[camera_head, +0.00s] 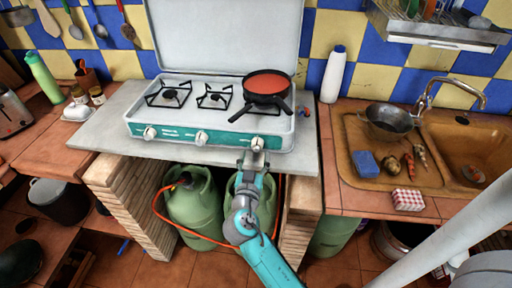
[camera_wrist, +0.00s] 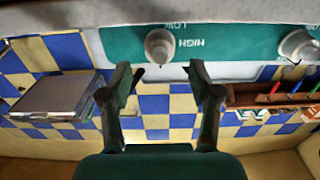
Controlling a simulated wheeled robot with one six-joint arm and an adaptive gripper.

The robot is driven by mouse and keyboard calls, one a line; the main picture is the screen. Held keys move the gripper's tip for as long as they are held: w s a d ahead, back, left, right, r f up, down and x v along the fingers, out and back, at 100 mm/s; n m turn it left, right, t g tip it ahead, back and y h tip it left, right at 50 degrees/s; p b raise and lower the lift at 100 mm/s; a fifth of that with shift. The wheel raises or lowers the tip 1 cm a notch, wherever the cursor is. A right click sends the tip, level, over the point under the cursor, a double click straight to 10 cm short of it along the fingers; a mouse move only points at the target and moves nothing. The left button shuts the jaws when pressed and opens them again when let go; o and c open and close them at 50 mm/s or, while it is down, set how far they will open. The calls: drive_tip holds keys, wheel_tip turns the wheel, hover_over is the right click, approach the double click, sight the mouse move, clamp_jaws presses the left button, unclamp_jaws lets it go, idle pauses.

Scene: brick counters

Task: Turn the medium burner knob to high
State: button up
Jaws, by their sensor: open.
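A white camp stove with a teal front panel (camera_head: 225,136) stands on the counter with its lid up. Three pale knobs sit on the panel: left (camera_head: 150,132), middle (camera_head: 201,138) and right (camera_head: 257,143). My gripper (camera_head: 252,161) is just in front of and below the right knob. In the wrist view, which is upside down, my gripper (camera_wrist: 161,76) is open and empty. The right knob (camera_wrist: 160,45) lies beyond the fingertips, between their lines, apart from them. HIGH and LOW markings show beside it. The middle knob (camera_wrist: 298,45) is at the right there.
A pan of red sauce (camera_head: 267,84) sits on the right burner, its handle (camera_head: 246,112) reaching over the front. Green gas cylinders (camera_head: 193,208) with an orange hose stand below. A white bottle (camera_head: 333,75) and a sink (camera_head: 465,145) are to the right.

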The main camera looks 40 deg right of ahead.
sight(256, 150)
drive_tip(key=shift+x, duration=2.45)
drive_tip(key=c, duration=1.1)
